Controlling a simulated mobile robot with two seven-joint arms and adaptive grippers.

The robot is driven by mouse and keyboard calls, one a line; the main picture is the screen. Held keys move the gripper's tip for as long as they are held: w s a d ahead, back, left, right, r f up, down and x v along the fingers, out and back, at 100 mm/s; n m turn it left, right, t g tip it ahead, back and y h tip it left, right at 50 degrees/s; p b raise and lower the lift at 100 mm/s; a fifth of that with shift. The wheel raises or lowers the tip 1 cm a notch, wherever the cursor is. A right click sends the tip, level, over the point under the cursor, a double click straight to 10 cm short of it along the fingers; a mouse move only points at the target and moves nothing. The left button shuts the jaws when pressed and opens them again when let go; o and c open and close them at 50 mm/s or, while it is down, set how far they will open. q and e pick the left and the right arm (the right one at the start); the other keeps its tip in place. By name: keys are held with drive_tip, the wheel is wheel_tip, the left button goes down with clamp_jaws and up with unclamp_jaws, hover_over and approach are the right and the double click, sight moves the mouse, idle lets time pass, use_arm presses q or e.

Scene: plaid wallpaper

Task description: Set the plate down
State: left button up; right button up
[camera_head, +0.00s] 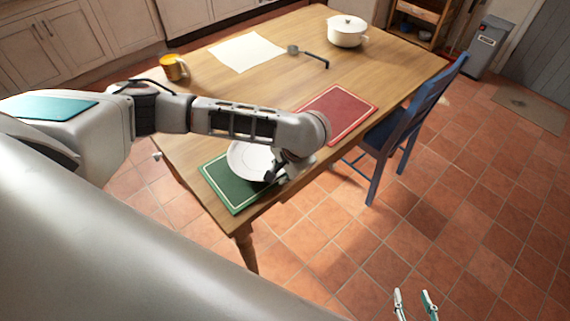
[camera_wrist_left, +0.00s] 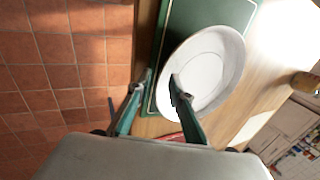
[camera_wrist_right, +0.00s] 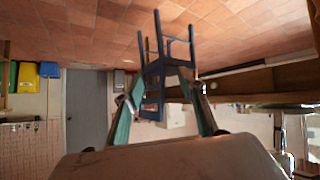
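The white plate (camera_head: 249,161) is over the green placemat (camera_head: 236,194) at the near corner of the wooden table. In the left wrist view the plate (camera_wrist_left: 213,62) looks flat or only slightly tilted; its underside is hidden. My left gripper (camera_head: 275,174) is at the plate's near right rim. In that wrist view its fingers (camera_wrist_left: 160,82) stand apart, one over the plate's inside and one outside the rim, with a gap showing beside the rim. My right gripper (camera_head: 415,298) is open and empty over the tiled floor, far from the table.
A red placemat (camera_head: 338,112) lies right of the plate. A blue chair (camera_head: 400,130) stands at the table's right side. A yellow mug (camera_head: 174,68), white paper (camera_head: 246,51), a dark ladle (camera_head: 310,56) and a white pot (camera_head: 347,32) are further back. The table's middle is clear.

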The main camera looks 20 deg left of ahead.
use_arm(q)
drive_tip(key=v, duration=1)
drive_tip(key=s+d+f+h, duration=0.2)
drive_tip(key=d+h, duration=0.2)
drive_tip(key=d, duration=0.4)
drive_tip(key=s+d+f+t+h, duration=0.1)
drive_tip(key=s+d+f+h, duration=0.2)
drive_tip(key=d, duration=0.6)
drive_tip(key=d+f+h, duration=0.2)
drive_tip(key=d+h, duration=0.2)
drive_tip(key=d, duration=0.4)
drive_tip(key=s+a+f+t+y, duration=0.1)
drive_tip(key=s+a+f+t, duration=0.1)
drive_tip(key=a, duration=0.7)
drive_tip(key=s+a+f+t+y, duration=0.2)
drive_tip(key=s+a+f+t, duration=0.1)
drive_tip(key=a+f, duration=0.4)
drive_tip(key=s+a+f+n+t+y, duration=0.1)
drive_tip(key=s+a+f, duration=0.3)
drive_tip(key=a, duration=0.7)
drive_tip(key=shift+f+t+y+p, duration=0.45)
drive_tip(key=shift+f+t+y, duration=0.2)
drive_tip(key=shift+t, duration=0.15)
use_arm(e)
drive_tip(key=shift+s+d+f, duration=0.2)
drive_tip(key=shift+s+d, duration=0.15)
drive_tip(key=shift+d, duration=0.2)
drive_tip(key=shift+s+d, duration=0.1)
